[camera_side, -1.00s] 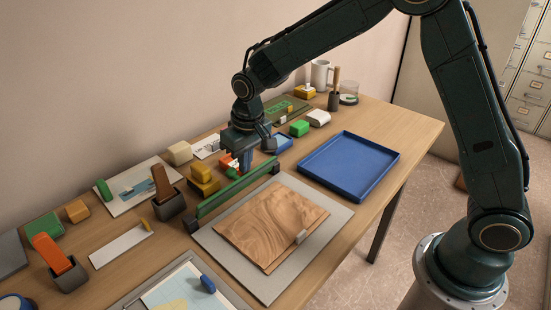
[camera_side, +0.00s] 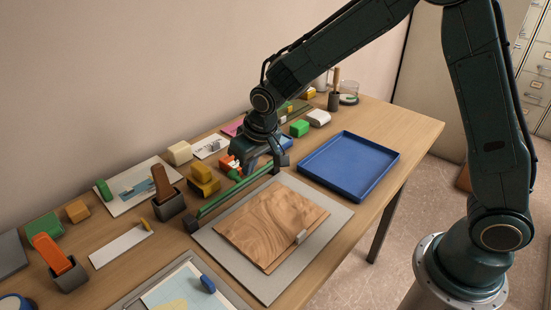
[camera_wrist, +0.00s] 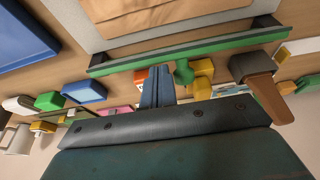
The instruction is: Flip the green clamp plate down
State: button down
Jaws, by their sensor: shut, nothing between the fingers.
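The green clamp plate (camera_side: 222,198) is a long narrow green bar along the back edge of a grey board, between two dark end blocks. Its tilt is hard to tell. In the wrist view it crosses the upper middle (camera_wrist: 190,55) with a dark strip along it, and a rounded green knob (camera_wrist: 183,72) shows beside it. My gripper (camera_wrist: 158,68) is shut and empty, its blue fingers together close to the plate's back side, beside the knob. Contact is not clear. In the side view my gripper (camera_side: 258,160) is over the plate's right half, its fingertips mostly hidden.
A wood-grain sheet (camera_side: 268,222) lies on the grey board (camera_side: 325,207) in front of the plate. A blue tray (camera_side: 350,165) is to the right. Yellow blocks (camera_side: 203,180) and a dark holder with a brown piece (camera_side: 169,203) stand close behind the plate.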

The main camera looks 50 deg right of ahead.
jog(key=shift+s+f, duration=0.3)
jog(key=shift+s, duration=0.3)
jog(key=shift+s+f, duration=0.25)
jog(key=shift+s, duration=0.3)
jog(key=shift+s+f, duration=0.25)
jog(key=shift+s, duration=0.05)
jog(key=shift+s+f+t, duration=0.2)
jog(key=shift+t, duration=0.6)
jog(key=shift+s+f+t, duration=0.15)
jog(key=shift+s+t, duration=0.05)
jog(key=shift+t, duration=0.6)
jog(key=shift+s+f, duration=0.4)
jog(key=shift+f, duration=0.25)
jog(key=shift+s+f, duration=0.35)
jog(key=shift+f, duration=0.3)
jog(key=shift+s+f+t, duration=0.1)
jog(key=shift+f+t, duration=0.15)
jog(key=shift+t, duration=0.4)
jog(key=shift+s+f+t, duration=0.1)
jog(key=shift+f+t, duration=0.1)
jog(key=shift+t, duration=0.45)
jog(key=shift+w+r, duration=0.1)
jog(key=shift+r, duration=0.05)
